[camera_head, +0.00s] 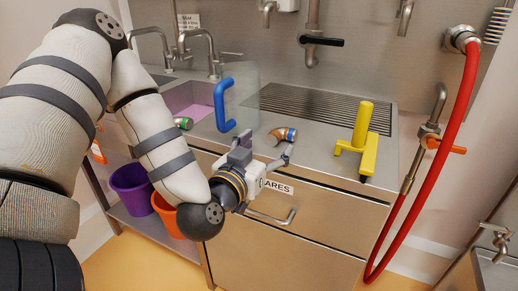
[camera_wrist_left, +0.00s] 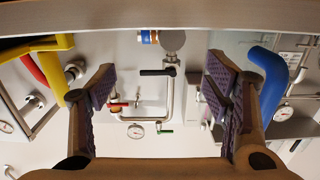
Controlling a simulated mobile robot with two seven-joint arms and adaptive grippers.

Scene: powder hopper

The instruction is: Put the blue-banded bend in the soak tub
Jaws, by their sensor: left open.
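The blue-banded bend (camera_head: 284,134), a short copper-coloured elbow with a blue band, lies on the steel counter near its front edge, left of the yellow stand. In the left wrist view its blue band and end (camera_wrist_left: 150,37) show at the top, beyond the fingers. My left gripper (camera_head: 264,154) is open and empty in front of the counter edge, just short of the bend; its spread fingers show in the left wrist view (camera_wrist_left: 158,88). A sink basin with pink-violet contents (camera_head: 190,98), seemingly the soak tub, is at the back left, partly hidden by my arm.
A green-banded piece (camera_head: 184,123) lies by the basin's front edge. A blue handle (camera_head: 223,104) on a clear panel stands between basin and bend. A yellow stand (camera_head: 368,150) is to the right, a red hose (camera_head: 440,150) farther right. Purple (camera_head: 132,187) and orange (camera_head: 168,216) buckets sit below.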

